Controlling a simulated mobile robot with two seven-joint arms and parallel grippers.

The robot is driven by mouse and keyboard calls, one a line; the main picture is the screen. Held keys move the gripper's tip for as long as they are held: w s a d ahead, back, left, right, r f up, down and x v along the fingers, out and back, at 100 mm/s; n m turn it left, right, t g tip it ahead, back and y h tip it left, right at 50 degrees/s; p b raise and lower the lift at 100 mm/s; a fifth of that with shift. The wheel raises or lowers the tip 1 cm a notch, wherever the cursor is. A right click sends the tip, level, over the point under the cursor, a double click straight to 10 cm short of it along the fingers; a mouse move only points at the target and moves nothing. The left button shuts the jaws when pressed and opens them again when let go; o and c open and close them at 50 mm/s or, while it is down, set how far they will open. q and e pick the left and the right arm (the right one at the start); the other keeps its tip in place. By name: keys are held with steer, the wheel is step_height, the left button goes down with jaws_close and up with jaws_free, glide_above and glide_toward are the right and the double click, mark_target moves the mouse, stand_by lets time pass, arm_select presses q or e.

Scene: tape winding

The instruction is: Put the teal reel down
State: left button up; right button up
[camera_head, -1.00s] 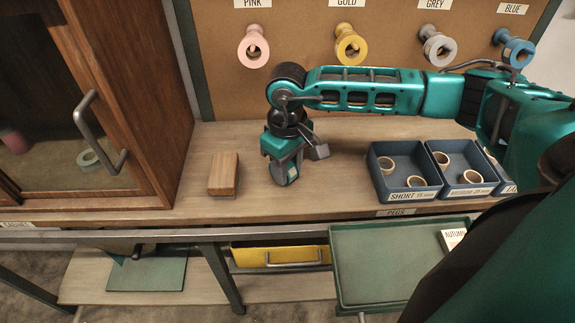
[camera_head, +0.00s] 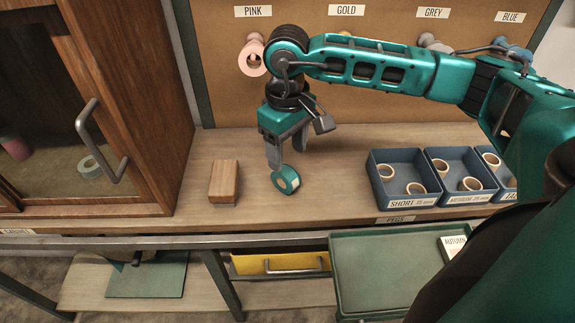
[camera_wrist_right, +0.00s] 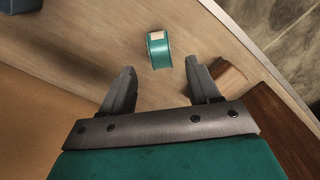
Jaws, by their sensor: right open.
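The teal reel (camera_head: 286,180) stands on its rim on the wooden bench, with a pale core showing at its side. Nothing holds it. My right gripper (camera_head: 288,153) is open and empty, just above and behind the reel in the head view. In the right wrist view the reel (camera_wrist_right: 159,50) lies beyond the tips of the open right gripper (camera_wrist_right: 161,75), roughly centred between them and clear of both fingers. My left gripper is not in view.
A wooden block (camera_head: 224,182) sits left of the reel. Blue bins (camera_head: 402,203) with pale rings stand to the right. A cabinet (camera_head: 150,100) with a handle is at left. A pegboard (camera_head: 225,60) with labelled pegs rises behind. A green tray (camera_head: 345,270) is in front, lower down.

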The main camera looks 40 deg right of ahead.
mark_target(286, 171)
step_height(286, 171, up, 4)
steer(key=shift+r, duration=0.15)
steer(key=shift+o, duration=0.8)
steer(key=shift+r, duration=0.25)
steer(key=shift+o, duration=0.6)
steer(key=o, duration=0.3)
steer(key=m, duration=0.3)
steer(key=shift+s+m, duration=0.15)
steer(key=shift+m, duration=0.15)
steer(key=f+m, duration=0.4)
steer(key=f+m+b, duration=0.1)
steer(key=f+m, duration=0.3)
steer(key=m, duration=0.1)
steer(key=f+m+t, duration=0.1)
steer(key=f+m, duration=0.3)
steer(key=m, duration=0.1)
steer(key=shift+w+f, duration=0.1)
steer(key=shift+w, duration=0.2)
